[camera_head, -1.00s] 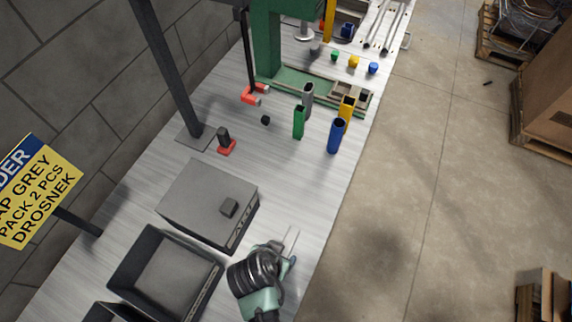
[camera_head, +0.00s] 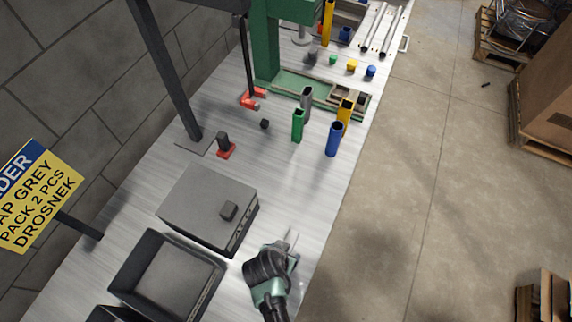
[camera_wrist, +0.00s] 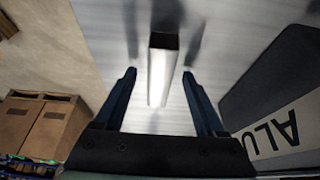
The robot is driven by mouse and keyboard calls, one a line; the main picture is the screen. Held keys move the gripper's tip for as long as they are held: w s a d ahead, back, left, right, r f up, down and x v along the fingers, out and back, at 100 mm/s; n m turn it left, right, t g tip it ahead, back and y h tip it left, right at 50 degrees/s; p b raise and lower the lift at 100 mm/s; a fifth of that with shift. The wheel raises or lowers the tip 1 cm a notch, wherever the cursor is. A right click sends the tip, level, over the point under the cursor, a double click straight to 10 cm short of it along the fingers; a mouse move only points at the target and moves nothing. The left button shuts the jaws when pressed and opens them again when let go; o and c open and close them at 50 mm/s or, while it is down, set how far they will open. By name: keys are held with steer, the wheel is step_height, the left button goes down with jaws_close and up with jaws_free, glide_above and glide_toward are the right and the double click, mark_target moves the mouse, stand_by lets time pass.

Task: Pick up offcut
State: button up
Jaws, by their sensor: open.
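The offcut (camera_wrist: 159,78), a short silver square tube with a dark open end, shows in the middle of the wrist view. My gripper (camera_wrist: 158,78) is open, with one dark blue finger on each side of the tube and a visible gap to both. The fingers do not touch it. I cannot tell how far it is from them in depth. In the head view my gripper (camera_head: 288,250) is low over the bench's near right edge, and a thin pale piece shows at its tips. My wrist hides most of that spot.
A dark open bin (camera_head: 150,275) is nearer. Green, grey, yellow and blue (camera_head: 334,140) tubes stand farther back. The bench (camera_head: 290,190) between is clear.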

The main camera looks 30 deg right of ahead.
jaws_close()
steer(key=shift+r, duration=0.1)
stand_by(0.3)
step_height(320, 180, up, 10)
stand_by(0.6)
